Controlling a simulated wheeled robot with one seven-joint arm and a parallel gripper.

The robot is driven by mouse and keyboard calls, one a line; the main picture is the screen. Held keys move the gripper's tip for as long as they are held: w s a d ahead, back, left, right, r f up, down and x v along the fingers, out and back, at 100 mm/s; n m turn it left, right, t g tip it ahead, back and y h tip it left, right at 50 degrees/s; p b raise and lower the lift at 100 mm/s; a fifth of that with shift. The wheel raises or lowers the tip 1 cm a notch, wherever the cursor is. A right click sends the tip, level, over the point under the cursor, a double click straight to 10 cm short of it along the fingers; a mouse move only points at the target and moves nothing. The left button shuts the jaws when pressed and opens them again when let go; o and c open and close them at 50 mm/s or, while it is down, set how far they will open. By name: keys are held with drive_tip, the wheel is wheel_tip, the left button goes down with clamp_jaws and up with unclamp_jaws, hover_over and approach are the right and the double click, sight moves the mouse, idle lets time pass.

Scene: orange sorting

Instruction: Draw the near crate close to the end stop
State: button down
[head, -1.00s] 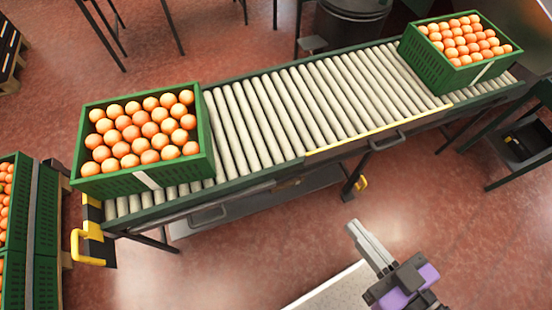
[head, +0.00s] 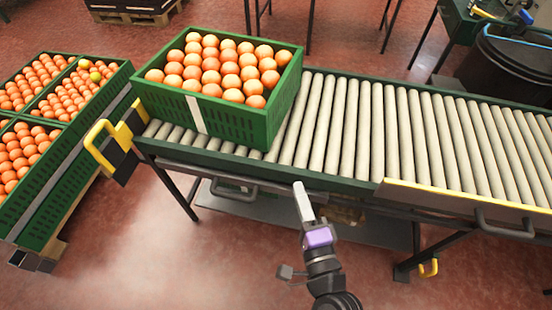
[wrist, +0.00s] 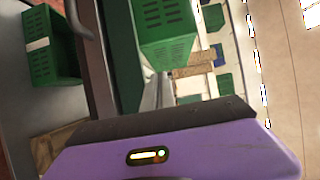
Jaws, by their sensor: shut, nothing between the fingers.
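The near crate (head: 222,117) is green, full of oranges, with a white label on its front wall. It stands upright on the rollers at the left end of the conveyor in the head view. The yellow and black end stop (head: 122,143) is just left of it; I cannot tell the exact gap. My gripper (head: 300,190) is shut and empty, in front of the conveyor's near rail, below and right of the crate, apart from it. A green slatted crate (wrist: 166,30) shows ahead of the gripper in the wrist view.
The conveyor's rollers (head: 402,135) are bare right of the crate. A yellow-edged rail with a handle (head: 505,228) runs along the front right. Stacked crates of oranges (head: 62,165) stand at the left. A black bin (head: 510,65) is behind. Red floor is open in front.

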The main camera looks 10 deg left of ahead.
drive_tip(key=p, duration=0.2)
approach(266, 143)
drive_tip(key=w, duration=0.1)
drive_tip(key=w+d, duration=0.1)
drive_tip(key=w, duration=0.1)
drive_tip(key=w+d, duration=0.1)
drive_tip(key=shift+w+d+r, duration=0.15)
drive_tip(key=shift+w, duration=0.25)
drive_tip(key=a+p, duration=0.1)
drive_tip(key=w+a, duration=0.1)
drive_tip(key=shift+w+a+p, duration=0.25)
drive_tip(key=shift+a+p, duration=0.15)
drive_tip(key=shift+w+a, duration=0.2)
drive_tip(key=shift+a, duration=0.4)
drive_tip(key=shift+w+a+p, duration=0.2)
drive_tip(key=shift+a+p, duration=0.4)
drive_tip(key=shift+a, duration=0.25)
drive_tip(key=shift+d, duration=0.1)
